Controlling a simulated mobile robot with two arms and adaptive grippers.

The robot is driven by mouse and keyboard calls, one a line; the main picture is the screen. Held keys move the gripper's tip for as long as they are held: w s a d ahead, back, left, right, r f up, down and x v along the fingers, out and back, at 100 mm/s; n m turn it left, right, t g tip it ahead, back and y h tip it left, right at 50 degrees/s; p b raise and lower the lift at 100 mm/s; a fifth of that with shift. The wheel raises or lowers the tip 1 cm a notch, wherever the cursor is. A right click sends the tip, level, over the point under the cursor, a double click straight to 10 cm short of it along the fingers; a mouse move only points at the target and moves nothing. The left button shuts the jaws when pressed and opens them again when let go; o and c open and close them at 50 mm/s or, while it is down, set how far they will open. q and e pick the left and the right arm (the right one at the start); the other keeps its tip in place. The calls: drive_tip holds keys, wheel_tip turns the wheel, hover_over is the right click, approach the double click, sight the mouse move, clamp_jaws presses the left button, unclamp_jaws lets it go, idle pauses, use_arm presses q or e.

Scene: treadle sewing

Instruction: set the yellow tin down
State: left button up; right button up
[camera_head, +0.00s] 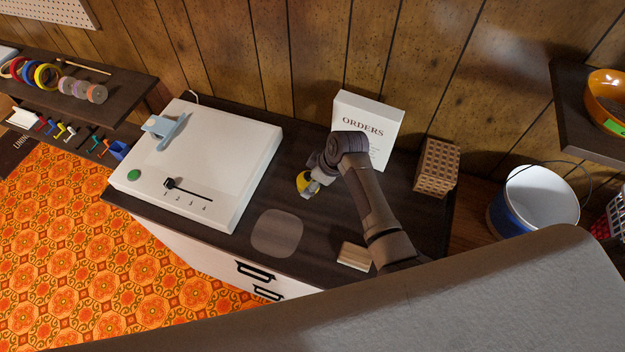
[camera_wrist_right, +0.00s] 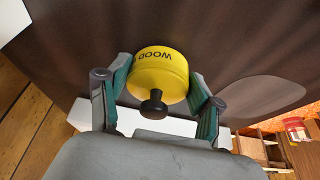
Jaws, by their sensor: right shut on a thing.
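The yellow tin (camera_head: 303,183) is on the far side of the dark counter top, in front of the white ORDERS box. In the right wrist view the yellow tin (camera_wrist_right: 160,72) shows the word WOOD and a black knob. My right gripper (camera_head: 313,181) is shut on it, with one finger on each side in the right wrist view (camera_wrist_right: 160,95). I cannot tell whether the tin touches the counter. A pale rounded patch (camera_head: 277,233) lies bare on the counter, nearer the front edge than the tin. My left gripper is not in view.
A white machine (camera_head: 215,150) with a slider and green button fills the counter's left. The ORDERS box (camera_head: 375,112) stands behind my gripper. A perforated wooden block (camera_head: 437,168) is at the right, and a small wooden block (camera_head: 354,256) near the front. A bucket (camera_head: 535,200) stands further right.

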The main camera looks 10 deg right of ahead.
drive_tip(key=shift+f, duration=0.15)
drive_tip(key=o, duration=1.2)
drive_tip(key=shift+r, duration=0.2)
drive_tip(key=v, duration=1.2)
